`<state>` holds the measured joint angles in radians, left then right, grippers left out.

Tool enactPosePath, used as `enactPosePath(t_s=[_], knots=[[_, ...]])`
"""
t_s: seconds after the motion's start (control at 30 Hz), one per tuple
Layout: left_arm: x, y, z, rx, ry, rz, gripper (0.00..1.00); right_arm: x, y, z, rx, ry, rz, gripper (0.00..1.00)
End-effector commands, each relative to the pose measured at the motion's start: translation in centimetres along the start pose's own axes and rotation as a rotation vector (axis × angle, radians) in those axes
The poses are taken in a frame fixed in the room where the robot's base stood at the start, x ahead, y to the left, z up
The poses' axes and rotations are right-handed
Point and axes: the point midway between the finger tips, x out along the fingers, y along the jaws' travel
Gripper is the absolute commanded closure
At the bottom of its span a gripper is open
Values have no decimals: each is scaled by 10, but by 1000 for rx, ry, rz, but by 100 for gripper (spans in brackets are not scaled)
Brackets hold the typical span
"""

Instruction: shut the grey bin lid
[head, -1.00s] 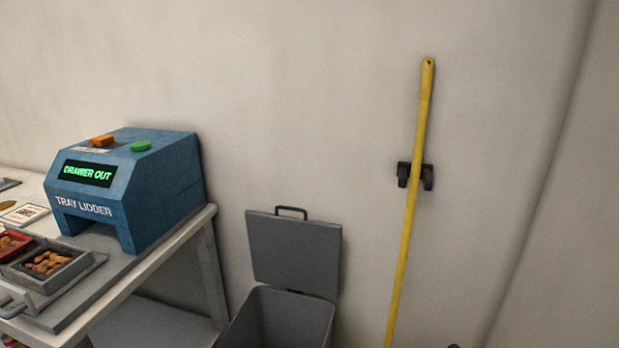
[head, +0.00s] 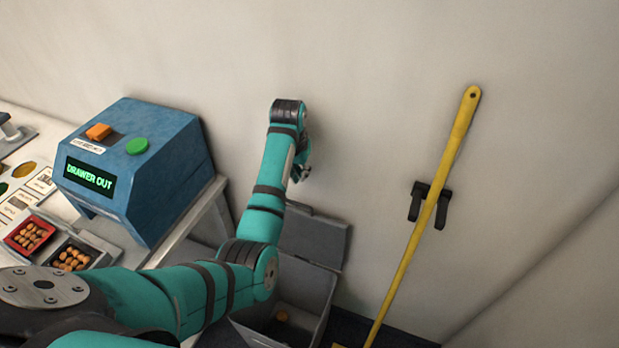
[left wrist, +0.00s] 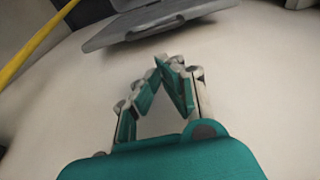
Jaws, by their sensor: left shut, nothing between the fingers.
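The grey bin (head: 300,292) stands against the wall with its lid (head: 316,240) raised open. My left arm crosses in front of the bin and hides part of it and the lid's left side. My left gripper (head: 302,172) is above the lid, near the wall, apart from it. In the left wrist view the left gripper (left wrist: 160,75) has its fingertips together and empty, and the grey lid (left wrist: 150,25) with its handle lies beyond the fingers. My right gripper is not in view.
The blue tray lidder (head: 135,170) stands on a table at the left, its display reading DRAWER OUT. Trays of chestnuts (head: 30,235) are in front of it. A yellow pole (head: 425,215) hangs in a black wall clip right of the bin. A small brown item lies inside the bin.

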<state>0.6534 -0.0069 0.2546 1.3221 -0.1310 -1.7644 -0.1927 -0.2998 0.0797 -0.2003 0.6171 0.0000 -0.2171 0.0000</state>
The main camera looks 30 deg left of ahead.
Motion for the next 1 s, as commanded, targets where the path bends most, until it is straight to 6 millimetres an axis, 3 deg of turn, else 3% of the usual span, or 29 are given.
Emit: enactPosePath(t_s=[0.3,0.5,1.0], knots=[[57,0,1,0,-3,0,100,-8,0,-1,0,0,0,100],[84,0,1,-1,-2,-1,100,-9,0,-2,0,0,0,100],[93,0,1,-1,2,-2,100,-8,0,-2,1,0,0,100]])
